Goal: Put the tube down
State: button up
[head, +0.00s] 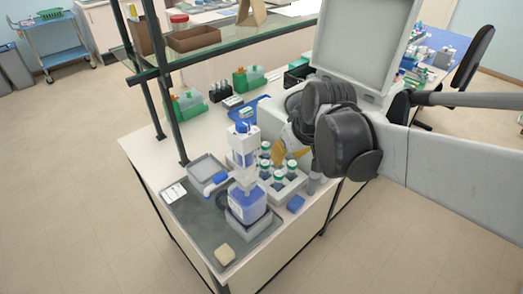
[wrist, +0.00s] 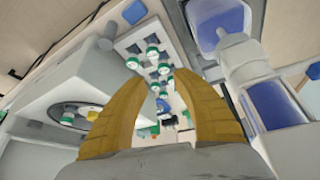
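Several tubes with green caps (head: 291,165) stand upright in a white rack (head: 295,187) on the bench. In the wrist view green-capped tubes (wrist: 152,40) stand in the rack (wrist: 125,45) beyond my fingers. My gripper (head: 281,153) has yellow fingers and is over the back of the rack, partly hidden by my arm in the head view. In the wrist view the fingertips (wrist: 158,76) are apart, with smaller green caps showing through the gap. I see no tube clearly gripped between them. Which tube the task means I cannot tell.
A white bottle-like device with blue liquid (head: 247,200) stands left of the rack on a grey tray (head: 190,213). A small blue block (head: 296,203) lies near the front edge. Green racks (head: 250,79) and a blue tray (head: 240,111) are farther back. A glass shelf (head: 215,50) overhangs the bench.

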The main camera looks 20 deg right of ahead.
jog(key=s+a+r+t, duration=0.1)
jog(key=s+a+r, duration=0.1)
jog(key=s+a, duration=0.5)
jog(key=shift+s+a+t, duration=0.3)
jog(key=shift+s+t, duration=0.1)
jog(key=shift+s, duration=0.3)
notch_tip(320, 180, down, 5)
jog(key=b, duration=0.5)
jog(key=shift+f, duration=0.2)
